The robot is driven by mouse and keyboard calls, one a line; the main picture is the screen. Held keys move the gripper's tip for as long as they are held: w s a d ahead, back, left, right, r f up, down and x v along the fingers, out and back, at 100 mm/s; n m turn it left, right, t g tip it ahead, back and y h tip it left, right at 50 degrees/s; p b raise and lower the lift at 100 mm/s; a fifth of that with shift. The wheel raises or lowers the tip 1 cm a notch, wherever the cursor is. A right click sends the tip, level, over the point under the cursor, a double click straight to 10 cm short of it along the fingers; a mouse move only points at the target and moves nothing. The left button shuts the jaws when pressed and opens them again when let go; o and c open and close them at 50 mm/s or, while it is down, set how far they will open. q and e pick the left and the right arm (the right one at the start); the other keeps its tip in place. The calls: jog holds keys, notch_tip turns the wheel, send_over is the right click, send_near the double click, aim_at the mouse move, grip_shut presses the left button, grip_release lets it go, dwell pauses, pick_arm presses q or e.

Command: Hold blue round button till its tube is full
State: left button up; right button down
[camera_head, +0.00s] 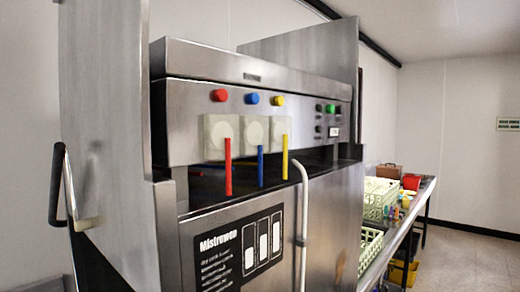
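The blue round button (252,99) sits on the steel front of the machine (180,120), between a red button (219,95) and a yellow button (278,100). Below it is a pale square plate with a round face (256,131). A thin blue upright tube (260,166) hangs in front of and below that plate. A red tube (228,167) stands to its left and a yellow tube (285,158) to its right. How full the blue tube is cannot be told. Nothing touches the blue button. Neither of my grippers is in view.
A pale bent pipe (304,200) runs down the machine's front. A black handle (57,185) juts out at left. A table with green crates (376,192) stands at right; floor (465,255) is clear there.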

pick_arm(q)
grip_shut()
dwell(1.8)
